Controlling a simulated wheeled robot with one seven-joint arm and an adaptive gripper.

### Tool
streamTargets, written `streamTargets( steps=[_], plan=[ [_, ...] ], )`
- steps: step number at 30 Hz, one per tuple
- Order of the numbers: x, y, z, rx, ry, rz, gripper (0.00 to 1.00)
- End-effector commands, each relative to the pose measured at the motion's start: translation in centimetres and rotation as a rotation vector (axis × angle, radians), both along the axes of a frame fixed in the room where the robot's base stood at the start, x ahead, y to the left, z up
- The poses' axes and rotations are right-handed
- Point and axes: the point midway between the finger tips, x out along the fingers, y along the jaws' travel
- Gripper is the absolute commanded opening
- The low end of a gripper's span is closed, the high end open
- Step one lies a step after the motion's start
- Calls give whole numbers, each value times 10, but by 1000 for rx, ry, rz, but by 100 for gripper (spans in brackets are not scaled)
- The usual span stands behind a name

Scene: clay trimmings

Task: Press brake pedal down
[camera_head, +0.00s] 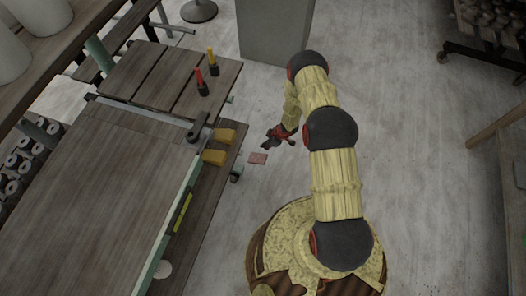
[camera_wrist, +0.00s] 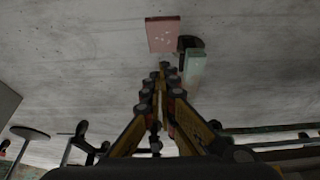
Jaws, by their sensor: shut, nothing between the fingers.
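A small reddish flat plate (camera_head: 257,158), which looks like the brake pedal, lies low beside the right edge of the table. In the wrist view the pinkish plate (camera_wrist: 163,34) shows beyond my fingertips, with a gap in the picture between them. My gripper (camera_head: 272,138) is just above and to the right of the plate in the head view. In the wrist view my gripper (camera_wrist: 165,70) has its fingers together, with nothing between them. How high the plate sits above the floor is hard to tell.
A dark caster and pale green leg (camera_wrist: 194,68) stand close to the plate's right in the wrist view. A grey box (camera_head: 275,30) stands behind.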

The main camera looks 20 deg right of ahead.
Motion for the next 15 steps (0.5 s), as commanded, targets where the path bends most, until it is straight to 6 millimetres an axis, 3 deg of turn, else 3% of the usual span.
streamTargets(
  steps=[15],
  plan=[
    [20,30,-90,-1,2,1,0]
  ],
)
